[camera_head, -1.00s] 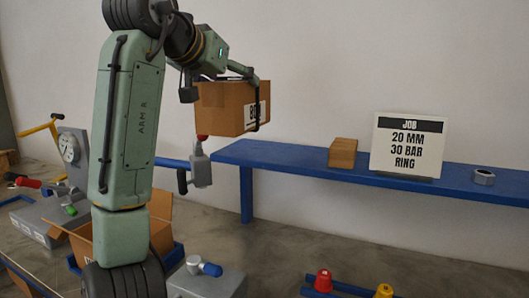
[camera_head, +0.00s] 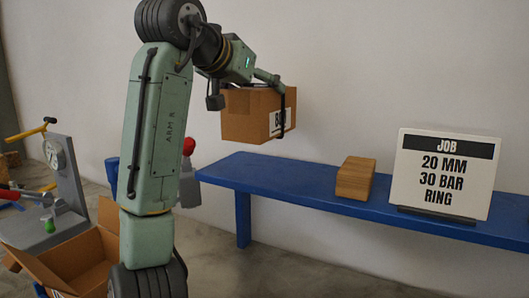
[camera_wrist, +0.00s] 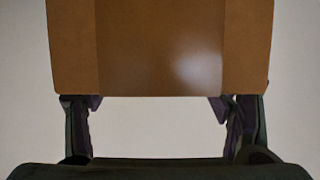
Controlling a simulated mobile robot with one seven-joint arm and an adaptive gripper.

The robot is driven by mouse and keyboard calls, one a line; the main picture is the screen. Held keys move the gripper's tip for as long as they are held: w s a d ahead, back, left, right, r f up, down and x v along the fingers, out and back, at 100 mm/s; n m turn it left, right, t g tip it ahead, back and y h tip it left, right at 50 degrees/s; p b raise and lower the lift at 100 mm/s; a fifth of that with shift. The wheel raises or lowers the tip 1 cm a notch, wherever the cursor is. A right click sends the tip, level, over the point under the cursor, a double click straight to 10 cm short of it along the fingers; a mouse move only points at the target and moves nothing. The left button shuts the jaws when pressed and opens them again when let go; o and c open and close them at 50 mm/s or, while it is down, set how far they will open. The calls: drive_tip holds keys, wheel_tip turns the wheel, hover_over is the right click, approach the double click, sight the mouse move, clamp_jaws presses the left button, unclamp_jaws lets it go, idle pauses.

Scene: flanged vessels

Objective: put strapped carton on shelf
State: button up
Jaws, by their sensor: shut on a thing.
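The strapped carton (camera_head: 250,115) is a brown box with a white printed label and a dark band on its right side. My gripper (camera_head: 268,92) is shut on it and holds it in the air, near the left end of the blue shelf (camera_head: 300,188) in the head view. In the wrist view the carton (camera_wrist: 160,45) fills the upper middle, with my gripper's fingers (camera_wrist: 160,110) at its two sides. The carton's underside and far side are hidden.
A wooden block (camera_head: 355,178) and a job sign (camera_head: 444,172) stand on the shelf. The shelf top left of the block is clear.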

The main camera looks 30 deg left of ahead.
sight(239, 121)
wheel_tip(239, 121, down, 9)
drive_tip(key=shift+s+r+p, duration=0.1)
drive_tip(key=shift+r+p, duration=0.05)
drive_tip(key=shift+p, duration=0.45)
drive_tip(key=o, duration=2)
drive_tip(key=shift+c, duration=0.2)
drive_tip(key=shift+s, duration=0.15)
drive_tip(key=b+v, duration=0.3)
drive_tip(key=v, duration=0.8)
drive_tip(key=shift+s+r, duration=0.1)
drive_tip(key=shift+s, duration=0.3)
